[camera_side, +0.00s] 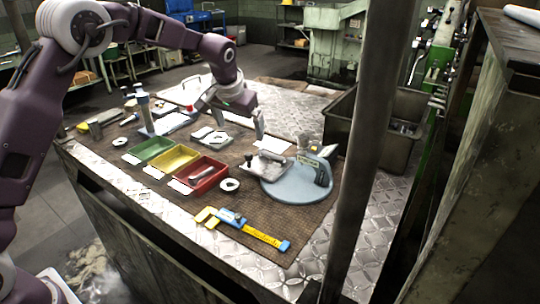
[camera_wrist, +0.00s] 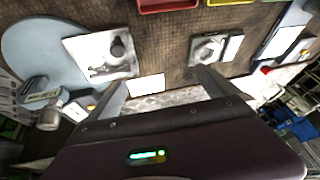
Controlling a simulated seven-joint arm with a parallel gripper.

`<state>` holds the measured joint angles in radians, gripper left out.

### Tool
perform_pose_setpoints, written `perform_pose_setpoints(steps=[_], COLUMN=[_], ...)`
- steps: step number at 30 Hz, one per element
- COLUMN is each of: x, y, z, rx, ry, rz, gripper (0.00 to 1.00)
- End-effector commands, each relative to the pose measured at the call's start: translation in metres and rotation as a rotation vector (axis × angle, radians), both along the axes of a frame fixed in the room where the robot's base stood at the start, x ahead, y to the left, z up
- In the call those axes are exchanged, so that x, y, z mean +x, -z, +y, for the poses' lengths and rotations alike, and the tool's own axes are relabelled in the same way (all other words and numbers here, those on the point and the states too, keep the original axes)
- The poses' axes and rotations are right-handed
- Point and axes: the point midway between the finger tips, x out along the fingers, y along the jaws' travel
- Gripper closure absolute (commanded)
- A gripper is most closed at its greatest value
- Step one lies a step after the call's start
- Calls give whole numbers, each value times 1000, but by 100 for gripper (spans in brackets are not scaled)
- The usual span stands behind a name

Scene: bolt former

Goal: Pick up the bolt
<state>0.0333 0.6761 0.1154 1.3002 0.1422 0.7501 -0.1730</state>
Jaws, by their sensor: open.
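A grey bolt-like piece (camera_side: 203,175) lies in the red bin (camera_side: 222,178); only the edge of this bin (camera_wrist: 168,5) shows in the wrist view. Another grey piece with a round end (camera_wrist: 117,47) is on the pale square plate (camera_wrist: 88,62) by the blue disc. I cannot tell for sure which one is the bolt. My gripper (camera_side: 231,126) is open and empty above the table, behind the bins. In the wrist view its fingers (camera_wrist: 160,82) are spread, with the two plates beyond them.
A second plate with a nut-like part (camera_wrist: 207,48) lies behind the bins. Yellow (camera_side: 174,159) and green (camera_side: 151,148) bins stand left of the red one. A blue disc (camera_side: 295,188) and a yellow-blue caliper (camera_side: 245,228) lie nearby. A dark post (camera_side: 362,130) stands in front.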

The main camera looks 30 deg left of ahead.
Motion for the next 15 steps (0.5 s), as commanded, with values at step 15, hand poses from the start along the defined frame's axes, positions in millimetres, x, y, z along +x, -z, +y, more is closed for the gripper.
perform_pose_setpoints(steps=[15], x=[17], y=[44], z=[-80], rx=[-138], ry=[166], rz=[38], gripper=[2])
